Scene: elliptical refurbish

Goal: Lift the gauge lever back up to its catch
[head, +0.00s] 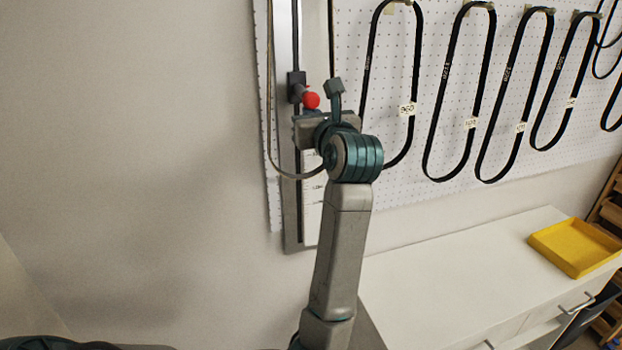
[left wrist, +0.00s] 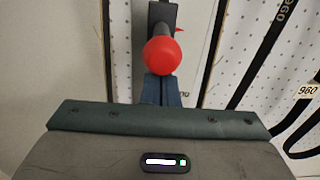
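The gauge lever ends in a red ball knob (head: 311,100) that sticks out from a dark slider block (head: 296,86) on a tall vertical rail (head: 290,200) on the wall. The left wrist view shows the red knob (left wrist: 162,55) close ahead, with the dark block (left wrist: 163,15) behind it. My left gripper (head: 322,130) is just below the knob in the head view, its fingers hidden. In the left wrist view its fingers (left wrist: 162,88) are together, directly under the knob, and look empty. I cannot tell whether they touch it. My right gripper is not in view.
A white pegboard (head: 430,60) with several hanging black belts (head: 447,75) covers the wall at right. A white cabinet (head: 450,265) stands below it, bearing a yellow tray (head: 575,245). A thin cable (head: 270,130) hangs left of the rail. The wall further left is bare.

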